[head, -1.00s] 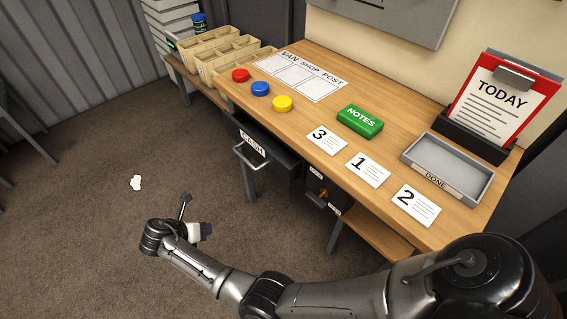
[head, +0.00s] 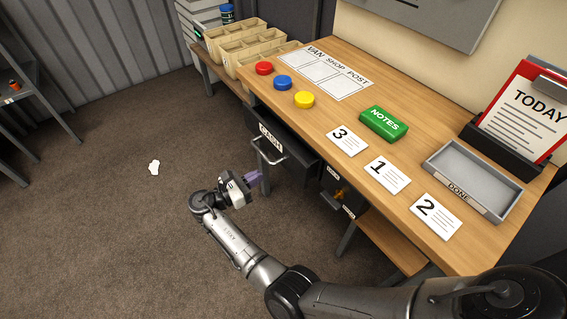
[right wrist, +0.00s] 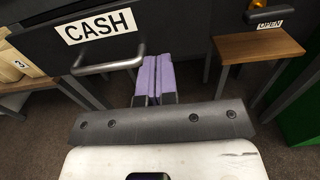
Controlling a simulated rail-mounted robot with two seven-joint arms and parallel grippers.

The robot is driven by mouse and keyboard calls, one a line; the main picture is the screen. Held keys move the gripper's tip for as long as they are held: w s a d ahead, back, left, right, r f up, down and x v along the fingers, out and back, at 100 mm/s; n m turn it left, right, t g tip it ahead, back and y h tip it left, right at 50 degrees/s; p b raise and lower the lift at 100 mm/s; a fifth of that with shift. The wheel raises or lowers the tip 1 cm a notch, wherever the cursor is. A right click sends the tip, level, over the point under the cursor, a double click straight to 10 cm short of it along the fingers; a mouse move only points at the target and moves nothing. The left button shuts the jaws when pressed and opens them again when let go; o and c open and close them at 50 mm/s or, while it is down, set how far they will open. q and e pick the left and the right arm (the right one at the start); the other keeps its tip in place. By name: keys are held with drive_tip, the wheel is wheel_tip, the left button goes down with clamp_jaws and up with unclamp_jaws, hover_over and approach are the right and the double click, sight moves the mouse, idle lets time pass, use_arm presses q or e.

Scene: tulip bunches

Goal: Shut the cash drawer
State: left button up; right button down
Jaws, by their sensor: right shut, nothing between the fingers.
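The dark cash drawer (head: 280,143) with its CASH label hangs under the desk's left part. It stands out from the desk front, with a metal bar handle (head: 268,158). In the right wrist view the drawer front (right wrist: 185,28) and its handle (right wrist: 108,67) fill the upper part. My right gripper (head: 258,176) is just in front of the drawer, a little below the handle in the head view. Its purple fingers (right wrist: 154,80) are shut and empty, pointing at the lower drawer front, right of the handle. Whether they touch it I cannot tell. My left gripper is not in view.
The wooden desk (head: 330,110) carries coloured buttons, cards, a green NOTES block (head: 383,124) and a grey DONE tray (head: 470,178). A second unit with an OPEN label (right wrist: 270,24) is right of the drawer. The floor left of my arm is mostly clear.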

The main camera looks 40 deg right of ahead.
sight(290, 159)
drive_tip(key=d+b, duration=0.1)
drive_tip(key=d, duration=0.1)
drive_tip(key=s+d+b, duration=0.1)
drive_tip(key=d, duration=0.2)
drive_tip(key=d+b, duration=0.1)
drive_tip(key=d, duration=0.2)
drive_tip(key=shift+s+d+f, duration=0.1)
drive_tip(key=shift+s+d, duration=0.3)
drive_tip(key=shift+d, duration=0.6)
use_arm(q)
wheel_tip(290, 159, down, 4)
use_arm(e)
drive_tip(key=shift+d+r+p, duration=0.25)
drive_tip(key=shift+d+p, duration=0.1)
drive_tip(key=shift+d, duration=0.2)
drive_tip(key=d+p, duration=0.2)
drive_tip(key=d, duration=0.1)
drive_tip(key=shift+s+d, duration=0.25)
drive_tip(key=shift+s, duration=0.1)
drive_tip(key=shift+f, duration=0.15)
drive_tip(key=shift+a, duration=0.1)
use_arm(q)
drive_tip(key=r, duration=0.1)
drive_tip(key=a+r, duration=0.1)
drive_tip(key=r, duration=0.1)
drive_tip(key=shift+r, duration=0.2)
use_arm(e)
drive_tip(key=shift+f, duration=0.1)
